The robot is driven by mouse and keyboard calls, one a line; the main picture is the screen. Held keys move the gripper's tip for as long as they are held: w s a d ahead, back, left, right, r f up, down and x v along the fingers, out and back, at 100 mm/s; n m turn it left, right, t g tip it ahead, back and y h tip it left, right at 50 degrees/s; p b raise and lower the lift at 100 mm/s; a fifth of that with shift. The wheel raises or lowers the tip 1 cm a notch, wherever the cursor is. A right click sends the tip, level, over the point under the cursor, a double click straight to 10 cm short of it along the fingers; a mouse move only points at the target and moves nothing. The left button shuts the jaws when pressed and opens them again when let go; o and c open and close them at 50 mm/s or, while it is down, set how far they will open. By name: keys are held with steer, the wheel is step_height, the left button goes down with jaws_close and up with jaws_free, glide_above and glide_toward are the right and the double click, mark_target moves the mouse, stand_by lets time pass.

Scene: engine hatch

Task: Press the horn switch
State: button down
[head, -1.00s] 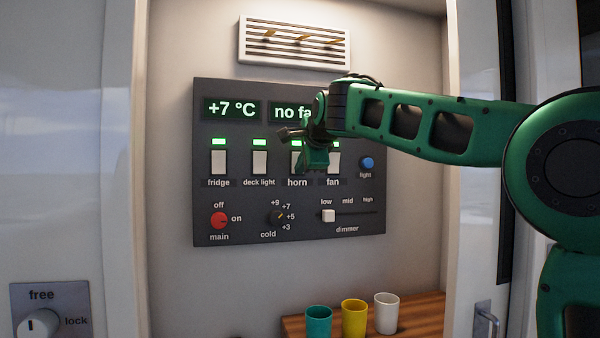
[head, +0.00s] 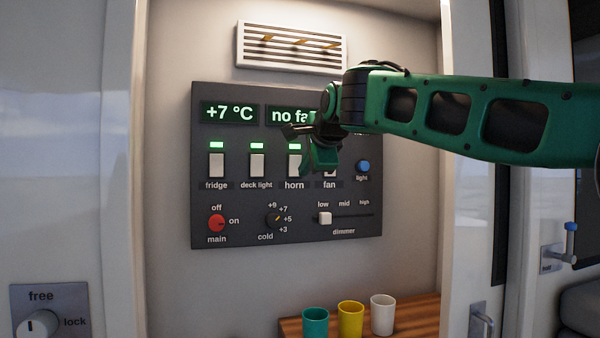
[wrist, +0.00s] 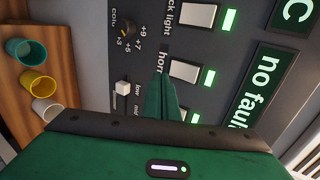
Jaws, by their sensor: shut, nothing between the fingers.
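The horn switch (head: 294,166) is a white rocker on the dark panel, above the label "horn", with a green lamp lit over it. My gripper (head: 312,168) is in front of the panel, just right of the horn switch, overlapping its right edge and the upper part of the fan switch (head: 330,173). In the wrist view the horn switch (wrist: 185,71) lies just beyond and to the right of my gripper's closed green fingers (wrist: 160,78). The fingers are shut and empty. I cannot tell whether they touch the panel.
The fridge switch (head: 216,165) and deck light switch (head: 257,165) are to the left, lamps lit. A red main knob (head: 216,223), cold knob (head: 274,220), dimmer slider (head: 325,218) and blue light button (head: 362,167) are nearby. Three cups stand on a wooden shelf (head: 415,314) below.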

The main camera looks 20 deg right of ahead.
steer(key=s, duration=0.6)
steer(key=shift+s+r, duration=0.25)
steer(key=shift+r, duration=0.2)
steer(key=shift+d, duration=0.1)
steer(key=s+d+f+n+g+h, duration=0.1)
steer(key=s+d+f+n+g, duration=0.1)
steer(key=s+d+f, duration=0.55)
steer(key=s+d+f+n+g, duration=0.2)
steer(key=d+f+g, duration=0.15)
steer(key=f, duration=0.65)
steer(key=s+d+f+n+g+h, duration=0.1)
steer(key=s+d+f+n+g, duration=0.1)
steer(key=s+d+f, duration=0.55)
steer(key=s+f+n+g+y, duration=0.2)
steer(key=s+f+n+g, duration=0.3)
steer(key=s+f, duration=1.5)
steer(key=shift+s+a+f+n, duration=0.25)
steer(key=shift+s+f+n, duration=0.05)
steer(key=shift+f, duration=0.3)
